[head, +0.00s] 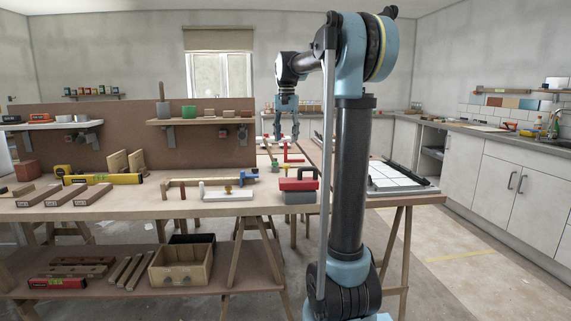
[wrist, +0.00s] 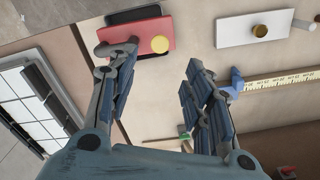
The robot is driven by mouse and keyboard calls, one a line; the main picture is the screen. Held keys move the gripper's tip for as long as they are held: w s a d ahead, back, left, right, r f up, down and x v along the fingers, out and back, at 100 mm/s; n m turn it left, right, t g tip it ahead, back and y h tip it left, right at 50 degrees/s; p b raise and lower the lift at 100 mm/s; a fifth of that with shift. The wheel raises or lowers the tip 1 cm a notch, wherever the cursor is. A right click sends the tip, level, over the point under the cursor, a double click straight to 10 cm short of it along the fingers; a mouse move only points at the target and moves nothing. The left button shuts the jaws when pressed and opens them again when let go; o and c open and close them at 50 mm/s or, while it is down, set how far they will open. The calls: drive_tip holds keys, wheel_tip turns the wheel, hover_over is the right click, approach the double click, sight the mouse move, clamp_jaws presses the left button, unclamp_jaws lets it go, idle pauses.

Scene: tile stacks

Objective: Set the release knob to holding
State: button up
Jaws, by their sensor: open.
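In the wrist view the red body (wrist: 140,36) carries a round yellow knob (wrist: 160,44). I cannot read any marking of its setting. A white plate (head: 228,194) with a brass knob (head: 228,189) lies to its left; these also show in the wrist view as a plate (wrist: 235,31) and knob (wrist: 260,31). My gripper (head: 286,137) is open and empty, pointing down above the bench. In the wrist view its left finger overlaps the red body's edge.
A blue-ended measuring strip (head: 248,176) lies behind the white plate. Red and white pieces (head: 291,156) show below my gripper. A tray of white tiles (head: 398,177) is at right. A yellow level (head: 103,179) and wooden blocks lie at left. The bench front has some clear room.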

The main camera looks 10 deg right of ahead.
sight(286, 165)
wheel_tip(286, 165, down, 11)
drive_tip(key=shift+r, duration=0.15)
drive_tip(key=shift+c, duration=0.5)
clamp_jaws()
